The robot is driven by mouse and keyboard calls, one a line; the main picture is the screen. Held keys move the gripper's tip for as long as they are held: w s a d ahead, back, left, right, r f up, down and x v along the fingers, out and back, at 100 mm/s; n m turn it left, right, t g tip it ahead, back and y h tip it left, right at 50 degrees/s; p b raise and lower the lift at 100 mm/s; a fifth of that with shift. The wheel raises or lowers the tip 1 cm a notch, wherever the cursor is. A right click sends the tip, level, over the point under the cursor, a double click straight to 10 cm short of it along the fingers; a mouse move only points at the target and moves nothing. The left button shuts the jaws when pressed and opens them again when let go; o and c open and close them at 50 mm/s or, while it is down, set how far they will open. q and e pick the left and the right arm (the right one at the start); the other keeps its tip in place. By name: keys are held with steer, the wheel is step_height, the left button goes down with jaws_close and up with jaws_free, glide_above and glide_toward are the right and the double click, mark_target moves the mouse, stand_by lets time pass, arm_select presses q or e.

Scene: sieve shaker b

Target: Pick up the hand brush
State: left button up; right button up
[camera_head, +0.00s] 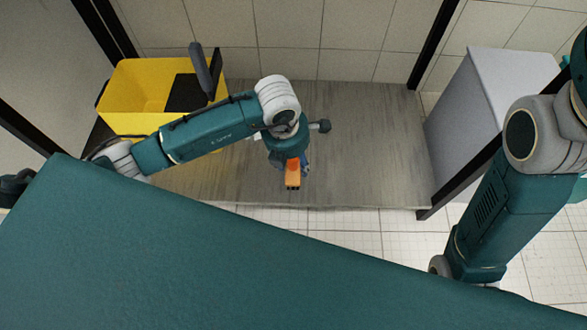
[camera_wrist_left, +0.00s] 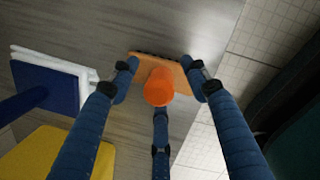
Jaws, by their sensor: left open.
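The hand brush (camera_head: 292,180) is orange and lies on the grey wooden surface near its front edge. In the left wrist view its round orange handle end (camera_wrist_left: 158,87) points up at the camera, with a flat orange block (camera_wrist_left: 175,69) behind it. My left gripper (camera_head: 290,158) is over the brush. In the left wrist view its blue fingers (camera_wrist_left: 160,78) are spread around the handle, one on each side and a third below. I cannot tell whether they touch it. The head view hides part of the brush behind the gripper. My right gripper is out of view.
A yellow bucket (camera_head: 137,85) with a dark upright handle stands at the back left. A blue and white object (camera_wrist_left: 42,85) lies left of the brush in the left wrist view. A pale cabinet (camera_head: 470,100) stands right. The grey surface (camera_head: 375,140) is clear right of the brush.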

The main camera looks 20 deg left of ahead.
arm_select(q)
steer(key=c, duration=1.1)
steer(key=shift+c, duration=0.2)
